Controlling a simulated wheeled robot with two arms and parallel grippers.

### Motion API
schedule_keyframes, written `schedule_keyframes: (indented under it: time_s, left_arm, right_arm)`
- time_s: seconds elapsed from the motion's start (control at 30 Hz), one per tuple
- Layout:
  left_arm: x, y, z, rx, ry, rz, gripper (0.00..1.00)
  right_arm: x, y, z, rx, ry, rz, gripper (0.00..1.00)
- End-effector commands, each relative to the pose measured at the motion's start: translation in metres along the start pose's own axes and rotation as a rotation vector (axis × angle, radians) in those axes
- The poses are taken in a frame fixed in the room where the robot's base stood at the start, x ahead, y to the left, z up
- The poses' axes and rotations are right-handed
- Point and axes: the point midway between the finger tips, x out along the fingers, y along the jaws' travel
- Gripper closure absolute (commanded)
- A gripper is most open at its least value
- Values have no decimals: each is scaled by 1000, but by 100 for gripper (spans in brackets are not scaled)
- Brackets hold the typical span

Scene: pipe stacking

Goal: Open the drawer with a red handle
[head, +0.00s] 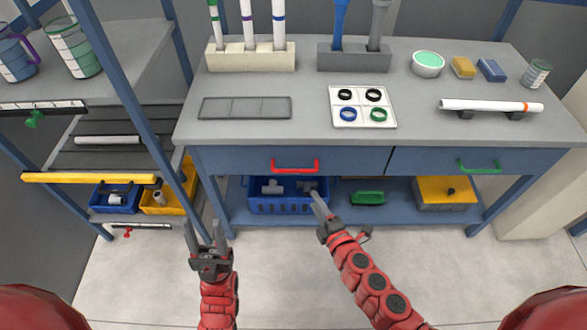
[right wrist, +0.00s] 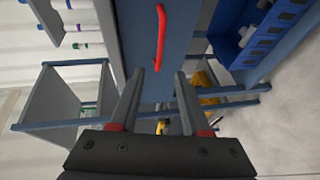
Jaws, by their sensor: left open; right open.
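The red handle (head: 295,165) is a bar on the front of the left drawer (head: 235,161) in the blue workbench. The drawer looks shut. The handle also shows in the right wrist view (right wrist: 159,38), beyond the fingertips and near the top. My right gripper (head: 318,200) is open and empty, below and a little right of the handle, apart from it. Its two fingers show in the right wrist view (right wrist: 156,75). My left gripper (head: 204,228) is open and empty, left of and below the handle, in front of the bench.
A second drawer with a green handle (head: 479,166) is on the right. A blue crate (head: 288,205) and a yellow-topped box (head: 446,192) stand on the lower shelf. A shelf rack with a blue post (head: 128,85) is at left. The floor in front is clear.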

Motion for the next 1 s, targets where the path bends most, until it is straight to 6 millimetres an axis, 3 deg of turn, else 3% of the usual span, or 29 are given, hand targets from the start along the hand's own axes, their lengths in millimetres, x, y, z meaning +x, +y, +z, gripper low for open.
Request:
schedule_keyframes:
  time_s: [0.6, 0.8, 1.0]
  left_arm:
    - [-1, 0, 0, 0, 0, 0, 50]
    - [-6, 0, 1, 0, 0, 0, 50]
    - [-8, 0, 1, 0, 0, 0, 50]
  right_arm:
    - [123, -1, -2, 6, 3, 1, 53]
    - [147, -1, -2, 6, 2, 1, 53]
    - [156, -1, -3, 4, 5, -1, 53]
